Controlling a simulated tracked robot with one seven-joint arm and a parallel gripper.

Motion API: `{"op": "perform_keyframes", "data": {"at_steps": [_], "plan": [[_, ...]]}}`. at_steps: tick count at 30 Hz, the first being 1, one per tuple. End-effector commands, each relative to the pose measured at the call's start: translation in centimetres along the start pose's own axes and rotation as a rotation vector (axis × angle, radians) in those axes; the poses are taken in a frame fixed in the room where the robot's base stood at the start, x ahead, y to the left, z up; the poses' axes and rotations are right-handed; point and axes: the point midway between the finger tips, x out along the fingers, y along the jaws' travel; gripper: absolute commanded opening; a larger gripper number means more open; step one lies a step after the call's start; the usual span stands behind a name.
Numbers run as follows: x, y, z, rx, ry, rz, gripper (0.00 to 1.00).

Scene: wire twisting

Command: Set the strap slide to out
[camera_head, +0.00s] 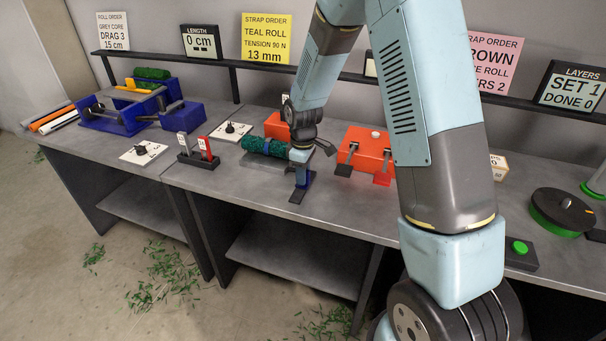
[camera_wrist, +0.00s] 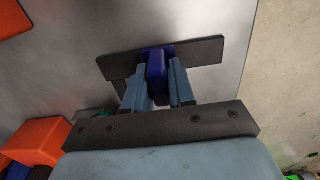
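The strap slide is a dark flat bar (camera_head: 297,196) with a blue knob (camera_head: 309,180) on the bench's front part. In the wrist view the bar (camera_wrist: 205,52) runs across the top, and the knob (camera_wrist: 156,80) stands near its middle. My gripper (camera_wrist: 160,84) has a finger on each side of the knob, close against it, and looks shut on it. In the head view my gripper (camera_head: 301,176) comes down over the slide and hides part of it. No in or out marking can be read.
A green roll (camera_head: 265,147) lies just left of my gripper. An orange box with levers (camera_head: 368,152) stands to the right, another orange block (camera_head: 277,128) behind. The bench's front edge is close.

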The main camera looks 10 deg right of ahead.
Motion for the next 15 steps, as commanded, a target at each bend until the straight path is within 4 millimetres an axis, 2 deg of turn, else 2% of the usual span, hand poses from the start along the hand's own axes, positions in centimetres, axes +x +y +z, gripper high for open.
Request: {"op": "perform_keyframes", "data": {"at_steps": [1, 6, 15], "plan": [[-0.01, 0.03, 0.00, 0.000, 0.000, 0.001, 0.16], [-0.02, 0.05, 0.00, 0.000, 0.000, 0.001, 0.00], [-0.04, 0.08, 0.00, 0.001, 0.001, 0.001, 0.00]]}}
